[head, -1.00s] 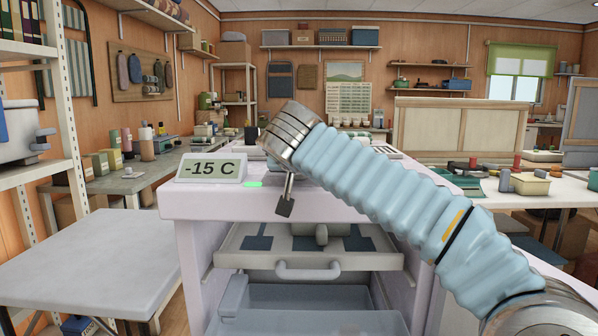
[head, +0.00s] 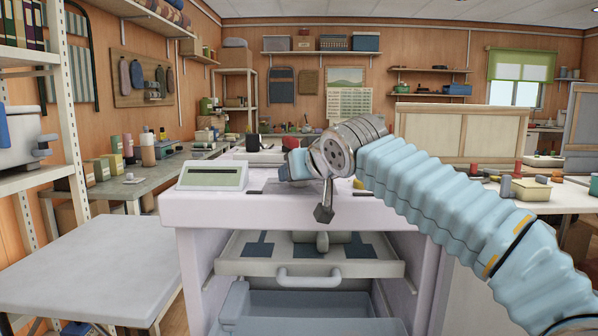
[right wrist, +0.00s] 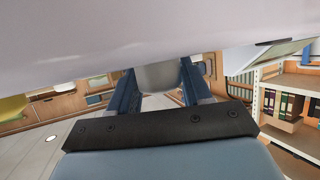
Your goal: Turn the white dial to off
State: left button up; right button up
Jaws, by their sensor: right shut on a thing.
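The white dial (right wrist: 163,76) shows in the right wrist view as a pale rounded piece between two blue fingers. My right gripper (right wrist: 157,90) is shut on it. In the head view my right arm reaches in from the right over the white cabinet (head: 190,209), and its wrist hides the dial and most of the fingers. A small display (head: 212,176) on the cabinet's top left is blank. The dial's marking cannot be read. My left gripper is not in view.
Below the cabinet top, a pale drawer (head: 378,268) with a handle (head: 308,279) stands open above a blue bin (head: 300,303). A grey table (head: 95,262) at left has a bare top. A shelf rack (head: 68,95) stands beyond it.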

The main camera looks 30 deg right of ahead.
jog(key=o, duration=1)
jog(key=shift+c, duration=0.2)
jog(key=v, duration=1.3)
jog(key=shift+s+r+b, duration=0.15)
jog(key=shift+s+b, duration=0.25)
jog(key=shift+a, duration=0.1)
